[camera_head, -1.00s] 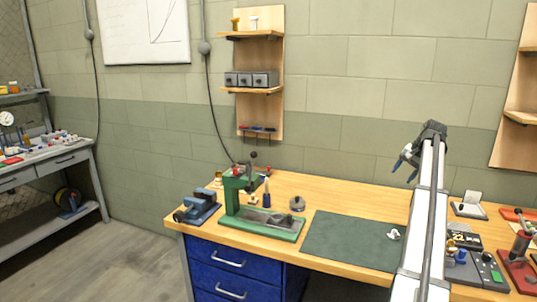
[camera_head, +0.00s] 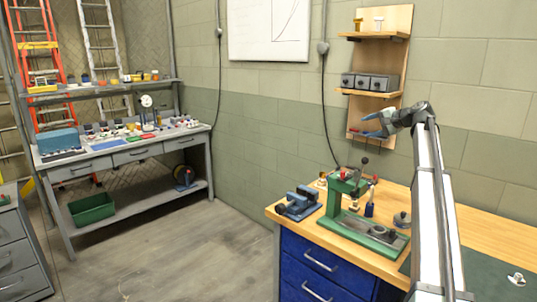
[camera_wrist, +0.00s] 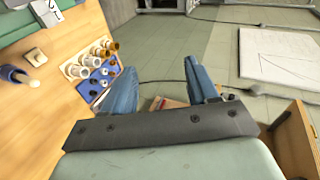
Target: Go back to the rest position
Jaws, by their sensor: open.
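My gripper (camera_head: 367,125) is raised above the workbench, its blue fingers pointing left in the head view, in front of the lower part of the wooden wall shelf. In the wrist view my gripper (camera_wrist: 160,85) shows two blue fingers spread apart with nothing between them. My white arm rises at the right of the head view.
The wooden bench (camera_head: 450,205) carries a green press (camera_head: 345,195), a blue vise (camera_head: 299,202) and a green mat. The wooden wall shelf (camera_head: 398,60) stands behind. A grey side bench (camera_head: 75,168) is at the left, with open floor (camera_head: 190,255) between.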

